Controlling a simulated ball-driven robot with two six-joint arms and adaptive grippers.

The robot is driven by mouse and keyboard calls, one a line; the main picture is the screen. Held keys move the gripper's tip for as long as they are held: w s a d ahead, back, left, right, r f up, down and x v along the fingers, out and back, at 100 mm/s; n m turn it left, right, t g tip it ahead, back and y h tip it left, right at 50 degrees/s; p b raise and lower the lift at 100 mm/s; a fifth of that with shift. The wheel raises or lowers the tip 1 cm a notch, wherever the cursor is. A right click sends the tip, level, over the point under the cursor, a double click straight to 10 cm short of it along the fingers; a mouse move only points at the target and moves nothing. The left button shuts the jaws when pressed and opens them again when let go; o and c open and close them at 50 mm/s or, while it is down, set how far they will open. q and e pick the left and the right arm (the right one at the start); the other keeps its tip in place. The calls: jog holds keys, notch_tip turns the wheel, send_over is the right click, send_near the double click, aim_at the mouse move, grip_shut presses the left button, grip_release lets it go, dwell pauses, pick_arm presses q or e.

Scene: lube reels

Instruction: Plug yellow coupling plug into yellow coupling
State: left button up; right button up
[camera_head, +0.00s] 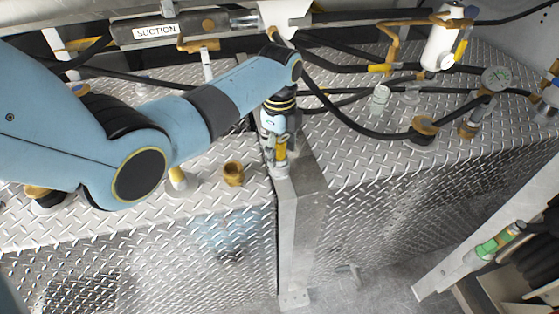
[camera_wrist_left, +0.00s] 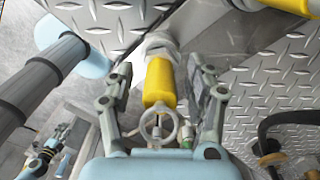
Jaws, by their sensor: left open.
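My left gripper (camera_head: 280,160) points down over the top of a grey metal post. It also shows in the left wrist view (camera_wrist_left: 162,110), with its fingers open and apart. A yellow cylindrical fitting (camera_wrist_left: 159,83) lies between the fingers, with a ring at its near end and a grey fitting at its far end. It shows as a small yellow piece (camera_head: 281,148) in the head view. I cannot tell whether it is the plug or the coupling, or whether a finger touches it. What looks like my right gripper (camera_wrist_left: 45,155) is small at lower left in the wrist view.
The grey post (camera_head: 297,215) stands between diamond-plate tanks (camera_head: 400,165). Black hoses (camera_head: 350,118) cross behind the gripper. A yellow-brown cap (camera_head: 233,174) and a yellow-tipped fitting (camera_head: 177,179) are to its left. A green fitting (camera_head: 494,246) is on a rail at right.

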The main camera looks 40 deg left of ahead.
pick_arm(q)
jog(key=shift+c, duration=0.3)
grip_shut()
jog(key=shift+r, duration=0.1)
